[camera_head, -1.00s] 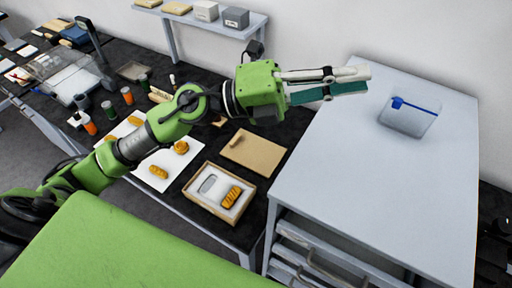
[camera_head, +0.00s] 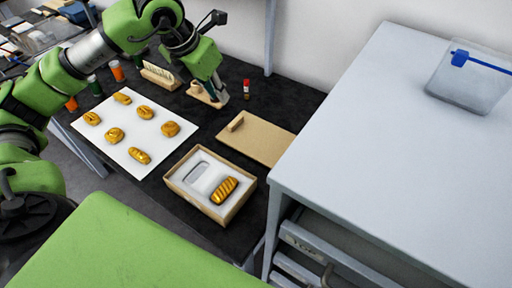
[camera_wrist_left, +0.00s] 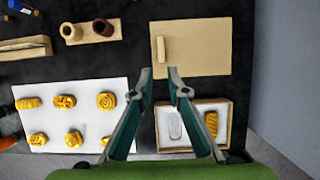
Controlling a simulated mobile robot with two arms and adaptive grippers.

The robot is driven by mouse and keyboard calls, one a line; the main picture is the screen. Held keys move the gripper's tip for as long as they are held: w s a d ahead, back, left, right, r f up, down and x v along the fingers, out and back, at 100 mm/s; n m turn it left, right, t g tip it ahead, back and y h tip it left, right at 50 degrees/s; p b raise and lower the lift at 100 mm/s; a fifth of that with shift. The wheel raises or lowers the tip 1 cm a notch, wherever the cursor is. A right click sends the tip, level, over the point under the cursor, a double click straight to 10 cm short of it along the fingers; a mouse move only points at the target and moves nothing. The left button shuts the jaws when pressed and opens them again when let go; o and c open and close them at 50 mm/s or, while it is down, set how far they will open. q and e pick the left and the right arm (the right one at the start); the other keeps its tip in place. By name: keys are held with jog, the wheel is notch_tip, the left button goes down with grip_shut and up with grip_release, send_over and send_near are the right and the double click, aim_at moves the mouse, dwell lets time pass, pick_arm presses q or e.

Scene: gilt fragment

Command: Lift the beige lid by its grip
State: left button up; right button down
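The beige lid (camera_head: 266,145) lies flat on the black table, with its small bar-shaped grip (camera_head: 236,122) near the left edge. In the left wrist view the lid (camera_wrist_left: 208,48) is ahead of the fingers and its grip (camera_wrist_left: 160,50) stands just beyond the gap between the fingertips. My left gripper (camera_head: 217,93) points down above the table, left of and behind the lid. In the left wrist view the gripper (camera_wrist_left: 159,75) is open and empty, its fingertips apart from the grip. My right gripper is in neither view.
An open box (camera_head: 179,183) with a gold piece in a white insert stands in front of the lid. A white sheet (camera_head: 112,137) with several gold pieces lies left. A wooden stand (camera_head: 196,95) is near the gripper. A higher grey cabinet (camera_head: 370,130) borders the right.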

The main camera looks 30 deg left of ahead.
pick_arm(q)
jog(key=p, duration=0.1)
send_over(235, 121)
jog(key=s, duration=0.2)
jog(key=f, duration=0.8)
jog(key=shift+a+f, duration=0.2)
jog(key=shift+f, duration=0.1)
jog(key=shift+f+p, duration=0.3)
jog(key=p+x, duration=0.1)
jog(key=x, duration=0.2)
jog(key=shift+d+f, duration=0.1)
jog(key=shift+f, duration=0.2)
jog(key=shift+w+f, duration=0.25)
jog(key=shift+f, duration=0.2)
grip_shut()
